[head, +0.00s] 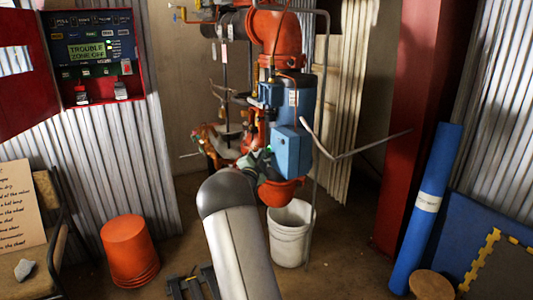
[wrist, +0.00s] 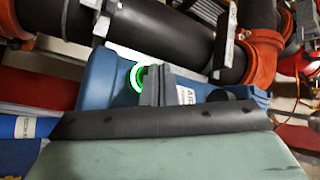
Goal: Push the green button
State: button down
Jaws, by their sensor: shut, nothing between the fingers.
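The green button shows in the wrist view as a bright green lit ring (wrist: 138,76) on a blue box (wrist: 105,75), its right part hidden behind my fingers. In the head view the blue box (head: 294,152) is mounted on the red pipework, and a small green glow (head: 269,149) shows at its left side. My gripper (head: 262,160) is at the left side of that box. In the wrist view my gripper (wrist: 155,72) is shut and empty, its fingertips just right of the ring's middle. I cannot tell whether they touch the button.
Red and black pipes (head: 275,35) rise above the box. A bent grey rod (head: 345,150) sticks out to the right. A white bucket (head: 291,238) stands below and an orange bucket (head: 130,250) at the left. A red alarm panel (head: 95,50) hangs on the left wall.

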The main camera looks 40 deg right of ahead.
jog(key=shift+d+f+b, duration=0.1)
jog(key=shift+d+b, duration=0.25)
jog(key=shift+b, duration=0.25)
jog(key=shift+s+d, duration=0.1)
dwell(0.3)
jog(key=shift+a+b, duration=0.35)
jog(key=shift+b, duration=0.2)
jog(key=shift+a, duration=0.1)
jog(key=shift+w+a+b, duration=0.25)
jog(key=shift+a+b, duration=0.1)
jog(key=shift+a, duration=0.6)
jog(key=shift+w+a+b, duration=0.25)
jog(key=shift+a+b, duration=0.1)
jog(key=shift+a, duration=0.65)
jog(key=shift+w+a+b, duration=0.25)
jog(key=shift+a+b, duration=0.1)
jog(key=shift+a, duration=0.6)
